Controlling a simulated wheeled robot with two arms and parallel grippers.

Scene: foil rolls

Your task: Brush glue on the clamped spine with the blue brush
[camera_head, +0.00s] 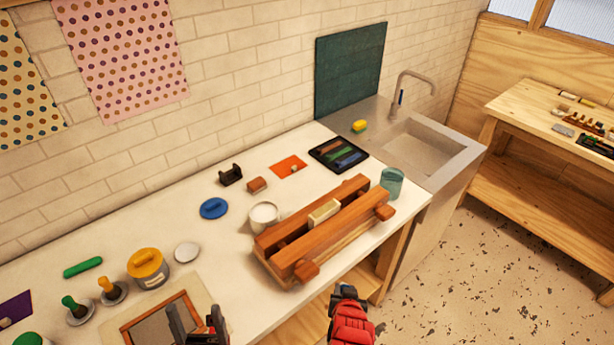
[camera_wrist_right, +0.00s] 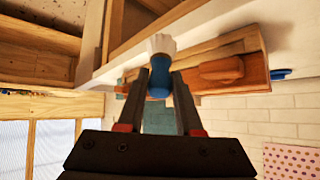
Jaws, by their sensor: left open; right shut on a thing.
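A wooden clamp (camera_head: 340,233) lies on the white worktop, with a pale cream block, the clamped spine (camera_head: 323,212), held between its two beams. A white open pot (camera_head: 264,213) stands behind the clamp's left end. My right gripper (camera_wrist_right: 160,90) is shut on the blue brush (camera_wrist_right: 158,82), whose pale bristles (camera_wrist_right: 160,45) point away from the gripper. In the head view the right arm is at the worktop's front edge, below the clamp, and the brush cannot be made out. My left gripper (camera_head: 197,322) is open and empty over the framed board (camera_head: 165,318).
A blue disc (camera_head: 213,208) lies left of the white pot. A yellow-lidded jar (camera_head: 148,266) and green and orange knobbed items stand at left. A teal cup (camera_head: 392,181) stands by the clamp's right end. A sink (camera_head: 420,148) is beyond.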

